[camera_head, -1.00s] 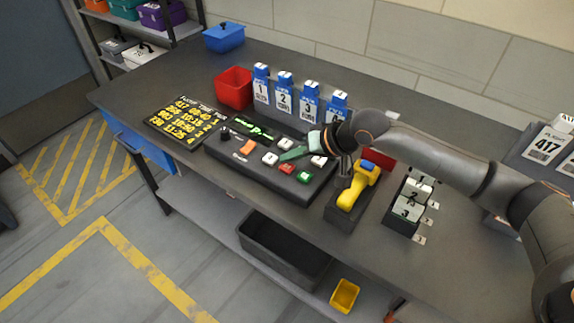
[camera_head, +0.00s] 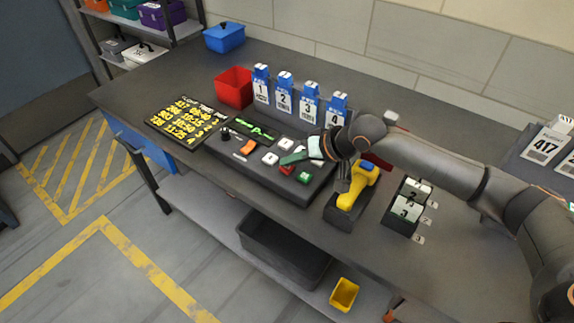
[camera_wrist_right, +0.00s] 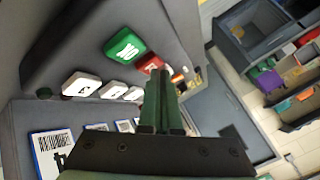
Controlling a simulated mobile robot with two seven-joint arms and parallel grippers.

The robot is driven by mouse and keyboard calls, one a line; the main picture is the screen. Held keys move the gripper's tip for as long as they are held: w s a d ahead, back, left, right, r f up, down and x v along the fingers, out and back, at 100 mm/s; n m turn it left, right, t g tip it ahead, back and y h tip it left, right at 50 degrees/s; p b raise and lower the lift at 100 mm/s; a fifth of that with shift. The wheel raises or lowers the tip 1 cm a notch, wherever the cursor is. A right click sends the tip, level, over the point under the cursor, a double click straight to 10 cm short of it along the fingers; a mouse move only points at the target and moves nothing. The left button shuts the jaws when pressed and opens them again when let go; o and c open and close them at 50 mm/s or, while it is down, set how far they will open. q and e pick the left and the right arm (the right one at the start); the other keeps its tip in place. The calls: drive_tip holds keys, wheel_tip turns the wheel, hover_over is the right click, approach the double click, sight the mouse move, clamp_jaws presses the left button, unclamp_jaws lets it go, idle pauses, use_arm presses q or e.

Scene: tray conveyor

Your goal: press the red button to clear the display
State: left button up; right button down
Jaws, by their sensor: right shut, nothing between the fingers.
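The red button (camera_head: 287,170) sits near the front edge of the dark control panel (camera_head: 262,173), left of a green button (camera_head: 305,178). It also shows in the right wrist view (camera_wrist_right: 150,63), partly hidden behind my fingertips. The display (camera_head: 254,130) at the panel's back shows lit green characters. My left gripper is not in view.
White buttons (camera_head: 270,158) and an orange button (camera_head: 247,147) lie close by on the panel. A yellow-handled scanner (camera_head: 356,187) stands right of the panel. A red bin (camera_head: 234,88) and blue numbered holders (camera_head: 284,92) stand behind. A yellow-lettered board (camera_head: 187,122) lies left.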

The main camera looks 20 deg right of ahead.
sight(291, 169)
drive_tip(key=shift+f, duration=0.35)
idle(0.4)
drive_tip(key=shift+r+p, duration=0.9)
drive_tip(key=shift+p, duration=0.35)
wheel_tip(291, 169, up, 5)
drive_tip(key=p, duration=0.6)
drive_tip(key=shift+r, duration=0.1)
